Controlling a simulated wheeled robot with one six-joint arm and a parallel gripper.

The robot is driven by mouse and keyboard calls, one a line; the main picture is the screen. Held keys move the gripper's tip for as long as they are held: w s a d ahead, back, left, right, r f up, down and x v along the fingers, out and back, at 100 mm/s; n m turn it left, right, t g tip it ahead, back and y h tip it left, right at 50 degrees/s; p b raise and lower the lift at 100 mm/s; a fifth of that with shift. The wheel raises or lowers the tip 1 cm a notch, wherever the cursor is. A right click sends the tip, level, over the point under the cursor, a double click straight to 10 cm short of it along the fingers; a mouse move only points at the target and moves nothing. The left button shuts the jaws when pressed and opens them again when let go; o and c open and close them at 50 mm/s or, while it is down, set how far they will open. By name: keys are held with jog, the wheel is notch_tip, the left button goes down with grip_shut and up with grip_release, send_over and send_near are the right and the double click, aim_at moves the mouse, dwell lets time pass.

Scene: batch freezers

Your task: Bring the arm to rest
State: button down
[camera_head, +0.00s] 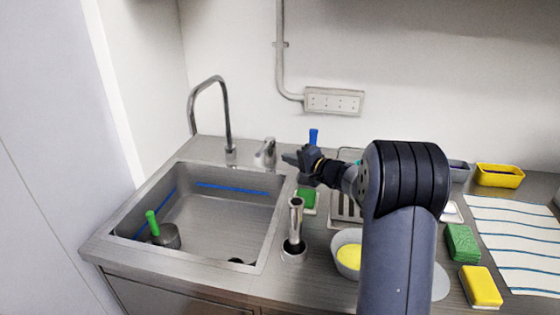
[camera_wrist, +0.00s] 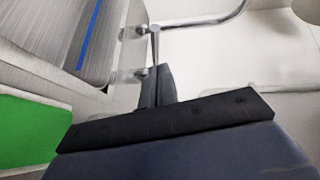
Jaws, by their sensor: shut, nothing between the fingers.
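My gripper (camera_head: 290,158) is in the head view, at the end of my arm, which reaches in from the lower right and points left above the counter. It is near the tap handle (camera_head: 265,152), behind the sink's right edge; I cannot tell the exact gap. In the wrist view the fingers (camera_wrist: 155,85) are together with nothing between them. My arm's large joint hides part of the counter behind it.
The sink (camera_head: 215,225) holds a pot with a green handle (camera_head: 163,234). The tap (camera_head: 228,110) rises behind it. A metal cylinder (camera_head: 295,220), a green sponge (camera_head: 462,242), a yellow sponge (camera_head: 481,286), a bowl (camera_head: 345,262) and a yellow tray (camera_head: 499,176) stand on the counter.

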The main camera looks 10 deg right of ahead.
jog(key=v, duration=0.2)
jog(key=b+v, duration=0.1)
jog(key=v, duration=0.2)
jog(key=shift+s+a, duration=0.2)
jog(key=shift+s, duration=0.2)
jog(key=shift+w, duration=0.1)
jog(key=p, duration=0.3)
send_near(262, 152)
jog(key=w, duration=0.4)
jog(key=shift+w+a+f+p, duration=0.2)
jog(key=shift+a+p, duration=0.1)
jog(key=shift+a, duration=0.35)
jog(key=shift+w+a+f+p, duration=0.15)
jog(key=shift+a+p, duration=0.2)
jog(key=shift+a, duration=0.3)
jog(key=shift+w+a+f+p, duration=0.1)
jog(key=shift+w+a+p, duration=0.15)
jog(key=shift+a, duration=0.4)
jog(key=shift+s, duration=0.1)
jog(key=shift+d, duration=0.1)
